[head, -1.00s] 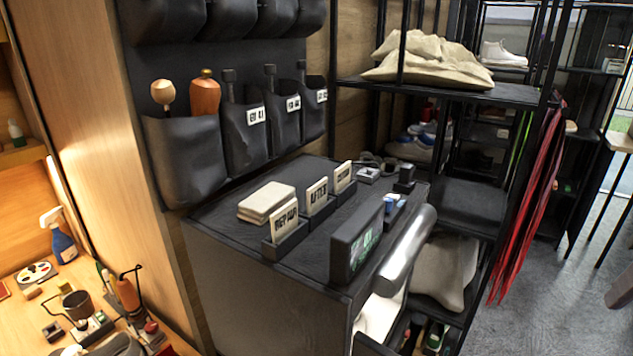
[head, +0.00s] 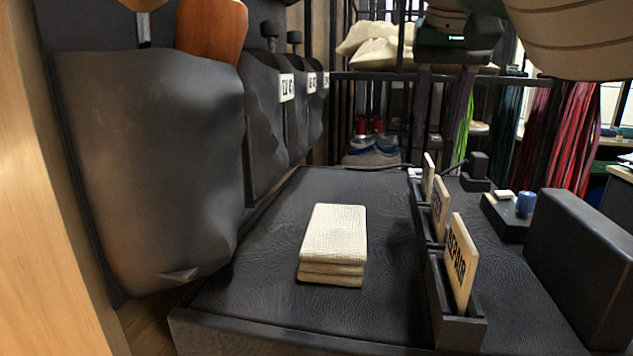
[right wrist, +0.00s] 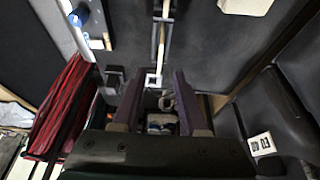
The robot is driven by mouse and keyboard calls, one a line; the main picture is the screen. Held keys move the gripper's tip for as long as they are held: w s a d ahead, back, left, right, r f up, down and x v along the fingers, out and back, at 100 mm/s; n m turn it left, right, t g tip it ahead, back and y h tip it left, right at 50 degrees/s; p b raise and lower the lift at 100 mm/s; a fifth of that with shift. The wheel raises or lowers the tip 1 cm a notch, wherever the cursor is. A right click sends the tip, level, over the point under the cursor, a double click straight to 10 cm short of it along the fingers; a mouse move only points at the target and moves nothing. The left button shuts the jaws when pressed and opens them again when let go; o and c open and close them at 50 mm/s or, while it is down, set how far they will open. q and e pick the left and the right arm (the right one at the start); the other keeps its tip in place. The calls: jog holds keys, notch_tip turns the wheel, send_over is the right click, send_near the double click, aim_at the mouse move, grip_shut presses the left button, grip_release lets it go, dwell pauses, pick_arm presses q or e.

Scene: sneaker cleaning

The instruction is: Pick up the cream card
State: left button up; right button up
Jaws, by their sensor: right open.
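Three cream cards stand upright in black holders on the dark cabinet top in the head view. The nearest card (head: 462,262) is lettered REPAIR; the middle card (head: 439,208) and far card (head: 428,175) are behind it. I cannot tell which is the task's card. My right gripper (head: 438,150) hangs down beyond the cards, fingers apart. In the right wrist view my right gripper (right wrist: 160,75) is open, with a thin cream card edge (right wrist: 163,40) in line with the gap. No card is visibly gripped. My left gripper is out of view.
A folded cream cloth stack (head: 334,245) lies left of the cards. A dark box (head: 582,265) and a small blue cup (head: 525,204) stand to the right. Hanging dark pouches (head: 150,170) bound the left side. The cabinet top around the cloth is clear.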

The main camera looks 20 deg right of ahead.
aim_at(429, 160)
jog(key=p+x, duration=0.2)
jog(key=x, duration=0.4)
jog(key=shift+s+d+f, duration=0.1)
jog(key=shift+f, duration=0.7)
jog(key=shift+w, duration=0.25)
grip_shut()
